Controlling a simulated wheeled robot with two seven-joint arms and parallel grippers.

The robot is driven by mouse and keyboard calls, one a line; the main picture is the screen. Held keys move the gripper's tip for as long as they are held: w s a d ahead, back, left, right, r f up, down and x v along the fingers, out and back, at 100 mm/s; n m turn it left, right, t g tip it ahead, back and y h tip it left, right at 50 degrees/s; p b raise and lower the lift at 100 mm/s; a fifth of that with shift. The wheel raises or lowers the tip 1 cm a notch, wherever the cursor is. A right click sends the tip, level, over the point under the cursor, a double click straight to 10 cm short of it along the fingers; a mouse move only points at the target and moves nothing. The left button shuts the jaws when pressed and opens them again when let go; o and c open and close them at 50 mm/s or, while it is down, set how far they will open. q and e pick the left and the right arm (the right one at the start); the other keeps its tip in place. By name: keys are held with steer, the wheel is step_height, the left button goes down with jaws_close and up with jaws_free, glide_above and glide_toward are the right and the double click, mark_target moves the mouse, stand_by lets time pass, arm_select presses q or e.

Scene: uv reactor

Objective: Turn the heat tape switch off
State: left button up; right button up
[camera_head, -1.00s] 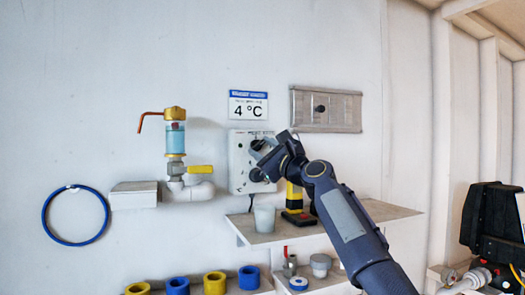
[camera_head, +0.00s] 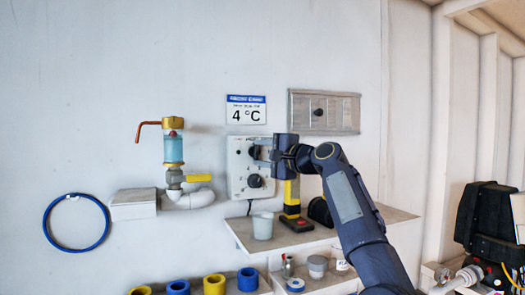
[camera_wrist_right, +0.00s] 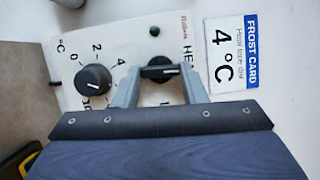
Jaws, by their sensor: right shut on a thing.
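The white control box (camera_head: 238,183) hangs on the wall below the 4 °C card. Its black heat tape switch (camera_wrist_right: 160,71) shows in the right wrist view, with lettering beside it partly covered. My right gripper (camera_wrist_right: 160,73) has one finger on each side of the switch and is shut on it. In the head view the right gripper (camera_head: 259,152) reaches the upper right of the box from the right and partly covers the switch. A round numbered dial (camera_wrist_right: 93,80) sits beside the switch, clear of the fingers. My left gripper is not in view.
A dark green lamp (camera_wrist_right: 154,31) is on the box face. The frost card (camera_head: 246,110) is above the box. A shelf (camera_head: 280,240) below bears a cup (camera_head: 263,225) and a yellow-and-black tool (camera_head: 292,205). A grey wall panel (camera_head: 340,112) is at upper right.

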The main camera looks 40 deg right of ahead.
steer(key=shift+n, duration=0.5)
steer(key=o, duration=1)
steer(key=s+b, duration=0.3)
steer(key=s, duration=0.4)
steer(key=shift+s+d, duration=0.35)
steer(key=shift+s, duration=0.05)
steer(key=shift+g, duration=0.3)
